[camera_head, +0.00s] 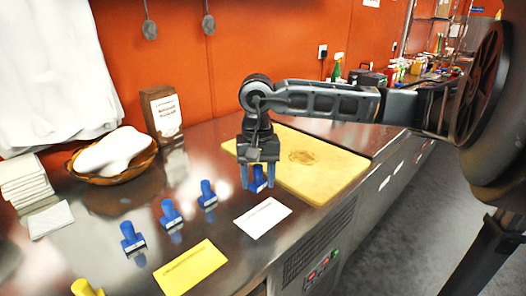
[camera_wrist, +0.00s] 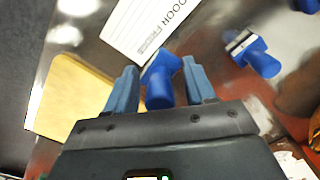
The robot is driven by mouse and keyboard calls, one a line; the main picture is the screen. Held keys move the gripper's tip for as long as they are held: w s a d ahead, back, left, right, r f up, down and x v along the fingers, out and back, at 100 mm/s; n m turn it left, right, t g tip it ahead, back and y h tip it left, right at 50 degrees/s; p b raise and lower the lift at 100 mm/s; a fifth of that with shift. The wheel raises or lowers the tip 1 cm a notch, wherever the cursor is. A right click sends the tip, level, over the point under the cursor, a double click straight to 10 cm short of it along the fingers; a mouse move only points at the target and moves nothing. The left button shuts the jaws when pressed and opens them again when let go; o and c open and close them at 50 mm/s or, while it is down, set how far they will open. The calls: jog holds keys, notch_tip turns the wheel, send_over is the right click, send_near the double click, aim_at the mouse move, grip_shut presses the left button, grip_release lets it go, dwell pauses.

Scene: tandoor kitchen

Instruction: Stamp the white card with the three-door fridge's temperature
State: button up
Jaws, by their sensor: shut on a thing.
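A white card (camera_head: 262,218) lies flat on the steel counter, beside the wooden board. In the wrist view the card (camera_wrist: 138,28) shows print reading "DOOR FRE…" in part. My gripper (camera_head: 258,178) is shut on a blue stamp (camera_head: 259,184), just behind the card in the head view. The wrist view shows the stamp (camera_wrist: 160,84) between my two blue fingers, its base end at the card's edge. I cannot tell whether it touches the card. Three other blue stamps (camera_head: 132,238), (camera_head: 171,213), (camera_head: 207,195) stand in a row to the left. A fridge temperature display is not readable here.
A yellow card (camera_head: 190,268) and a yellow stamp (camera_head: 86,288) are at the front left. The wooden board (camera_head: 335,172) lies behind my gripper. A basket (camera_head: 112,170), a box (camera_head: 162,113) and folded cloths (camera_head: 25,182) stand at the left. A control panel (camera_head: 322,268) is on the counter's front.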

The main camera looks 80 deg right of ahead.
send_near(255, 223)
jog(key=shift+m, duration=0.4)
jog(key=shift+f, duration=2.85)
jog(key=shift+f+b, duration=0.5)
jog(key=shift+b, duration=0.3)
jog(key=shift+f+b, duration=0.1)
jog(key=shift+b, duration=0.6)
dwell(1.3)
dwell(0.5)
jog(key=shift+r+p, duration=0.65)
jog(key=shift+r, duration=2.95)
